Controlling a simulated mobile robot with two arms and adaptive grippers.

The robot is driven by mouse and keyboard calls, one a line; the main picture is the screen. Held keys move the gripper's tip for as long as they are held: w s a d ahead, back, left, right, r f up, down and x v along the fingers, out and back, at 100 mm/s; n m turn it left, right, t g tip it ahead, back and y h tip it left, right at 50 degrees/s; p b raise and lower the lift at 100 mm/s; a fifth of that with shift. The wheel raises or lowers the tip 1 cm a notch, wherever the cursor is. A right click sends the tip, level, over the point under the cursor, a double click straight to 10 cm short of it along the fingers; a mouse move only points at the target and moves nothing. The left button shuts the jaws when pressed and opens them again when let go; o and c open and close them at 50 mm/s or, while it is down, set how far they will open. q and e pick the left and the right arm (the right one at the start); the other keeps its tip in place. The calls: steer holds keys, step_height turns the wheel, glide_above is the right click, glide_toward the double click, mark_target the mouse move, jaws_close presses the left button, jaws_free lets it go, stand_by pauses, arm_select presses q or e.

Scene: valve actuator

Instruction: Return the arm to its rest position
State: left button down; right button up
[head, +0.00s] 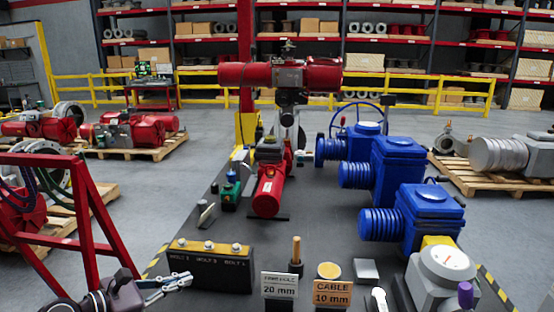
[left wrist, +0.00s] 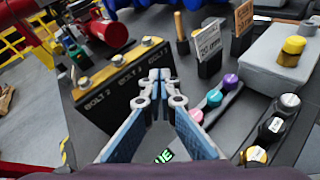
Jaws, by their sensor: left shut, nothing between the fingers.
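My left gripper (head: 168,288) is in the lower left of the head view, its arm coming in from the bottom left. Its fingers are together with nothing between them. In the left wrist view its fingertips (left wrist: 159,78) meet in front of a black bolt block (left wrist: 118,85). In the head view this block (head: 210,274), labelled for three bolts, sits just right of the gripper. Whether they touch cannot be told. My right gripper is not in view.
The grey table (head: 325,215) carries a red actuator (head: 268,190), blue actuators (head: 395,165), sign stands (head: 332,290) and a grey box (head: 440,275). A red frame (head: 95,205) stands left of the table. The left wrist view shows coloured knobs (left wrist: 214,97) right of the fingers.

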arm_select(q)
steer(key=d+r+n+t, duration=0.4)
steer(key=r+n+t, duration=0.2)
steer(key=n, duration=0.7)
steer(key=s+a+f+n+g+y, duration=0.2)
steer(key=s+a+f+n+y, duration=0.3)
steer(key=n, duration=0.6)
steer(key=s+a+f+n+g+y, duration=0.1)
steer(key=s+a+f+n+y, duration=0.2)
steer(key=s+f+n+y, duration=0.55)
steer(key=s+d+f+n+g+h, duration=0.2)
steer(key=s+d+f+n+g, duration=0.15)
steer(key=s, duration=0.35)
steer(key=s+d+f+n+g+h, duration=0.1)
steer(key=s+d+f+n+g, duration=0.1)
steer(key=s+f+n+g, duration=0.4)
steer(key=s+d+f+n+g+h, duration=0.1)
steer(key=s+d+f+n+h, duration=0.15)
steer(key=s, duration=0.55)
step_height(320, 180, down, 26)
steer(key=g, duration=0.2)
steer(key=s+a+f+y, duration=0.1)
steer(key=s+a+f, duration=0.2)
steer(key=s+f, duration=1.3)
steer(key=shift+s+f+g, duration=0.35)
steer(key=shift+s+f, duration=0.05)
steer(key=shift+s, duration=0.6)
